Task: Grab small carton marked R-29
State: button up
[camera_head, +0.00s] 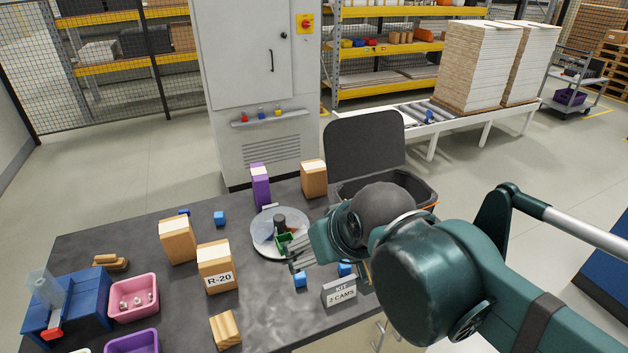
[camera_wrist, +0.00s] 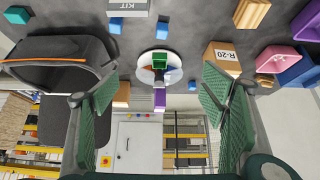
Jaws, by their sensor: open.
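No label reading R-29 shows in either view. One tan carton (camera_head: 218,268) with a white top reads R-20 and stands upright at the table's front middle; it also shows in the wrist view (camera_wrist: 222,56), beside the right finger. A second tan carton (camera_head: 178,241) stands behind and left of it, with no readable mark. A third tan carton (camera_head: 314,180) stands at the back right, unmarked on its visible side; the left finger partly hides it in the wrist view (camera_wrist: 122,94). My gripper (camera_wrist: 158,90) is open and empty above the table, its fingers apart from the cartons.
A round tray (camera_head: 262,245) with a green piece sits mid-table, a purple carton (camera_head: 260,187) behind it. A black open-lidded bin (camera_head: 364,143) stands at the back right. Blue cubes, a KIT sign (camera_head: 339,291), pink bin (camera_head: 133,298) and wooden block (camera_head: 225,330) lie around.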

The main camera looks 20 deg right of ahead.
notch_tip(320, 180, up, 8)
jog(key=w+d+r+n+g+h+p, duration=0.1)
jog(key=w+d+r+n, duration=0.1)
jog(key=w+r, duration=0.35)
jog(key=w+d+r+n+g+p, duration=0.1)
jog(key=w+d+r+n+p, duration=0.15)
jog(key=w, duration=0.55)
jog(key=n+g+h+p, duration=0.3)
jog(key=n+g+p, duration=0.3)
jog(key=n, duration=0.7)
send_over(312, 166)
notch_tip(312, 166, down, 8)
jog(key=f, duration=0.1)
jog(key=shift+m+h, duration=0.25)
jog(key=shift+h, duration=0.05)
notch_tip(312, 166, down, 23)
jog(key=shift+w+d+r, duration=0.1)
jog(key=shift+r, duration=0.05)
jog(key=shift+x, duration=1.3)
